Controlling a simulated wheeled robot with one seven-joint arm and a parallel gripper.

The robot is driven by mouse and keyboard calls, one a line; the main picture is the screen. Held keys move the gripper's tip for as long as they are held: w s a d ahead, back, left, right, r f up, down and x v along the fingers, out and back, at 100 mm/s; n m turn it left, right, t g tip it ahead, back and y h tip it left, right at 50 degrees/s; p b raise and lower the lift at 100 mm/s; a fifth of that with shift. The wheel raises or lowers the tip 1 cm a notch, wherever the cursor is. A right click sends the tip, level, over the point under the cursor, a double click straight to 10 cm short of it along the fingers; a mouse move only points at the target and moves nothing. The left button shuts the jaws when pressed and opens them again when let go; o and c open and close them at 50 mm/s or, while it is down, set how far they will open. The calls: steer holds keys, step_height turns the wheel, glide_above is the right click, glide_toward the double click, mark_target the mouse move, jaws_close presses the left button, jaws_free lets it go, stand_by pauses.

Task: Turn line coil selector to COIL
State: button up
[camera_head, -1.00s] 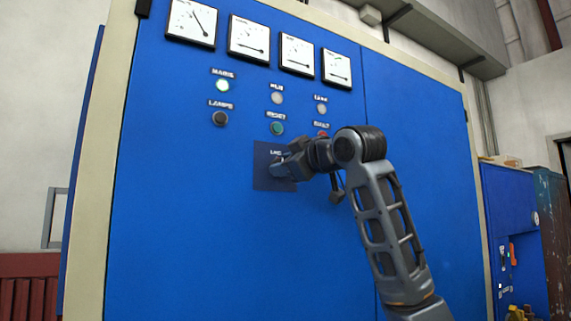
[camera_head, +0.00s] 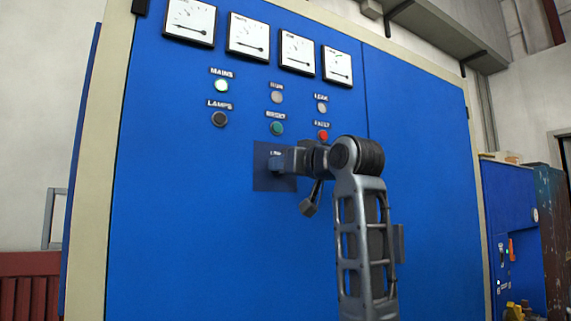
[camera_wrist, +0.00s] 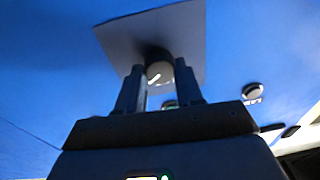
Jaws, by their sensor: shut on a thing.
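The line coil selector is a dark round knob with a white pointer line (camera_wrist: 158,73), on a dark plate (camera_wrist: 118,36) on the blue cabinet front. The plate also shows in the head view (camera_head: 264,182), its label mostly covered by my gripper (camera_head: 278,161). In the wrist view, the two fingers of my gripper (camera_wrist: 159,82) stand on either side of the knob and are shut on it. The pointer line lies slanted between the fingers. I cannot read which position it marks.
Above the plate are a green RESET button (camera_head: 277,128), a red FAULT button (camera_head: 322,135), a dark LAMPS button (camera_head: 219,118) and a lit MAINS lamp (camera_head: 221,86). Gauges, including the leftmost gauge (camera_head: 190,20), line the top. The cabinet front below is clear.

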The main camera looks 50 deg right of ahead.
steer(key=shift+m, duration=0.3)
steer(key=o, duration=1)
steer(key=shift+o, duration=0.2)
steer(key=shift+s, duration=0.1)
steer(key=b+v, duration=0.2)
steer(key=v, duration=0.5)
steer(key=shift+s, duration=0.3)
steer(key=shift+a+f, duration=0.1)
steer(key=shift+a, duration=0.05)
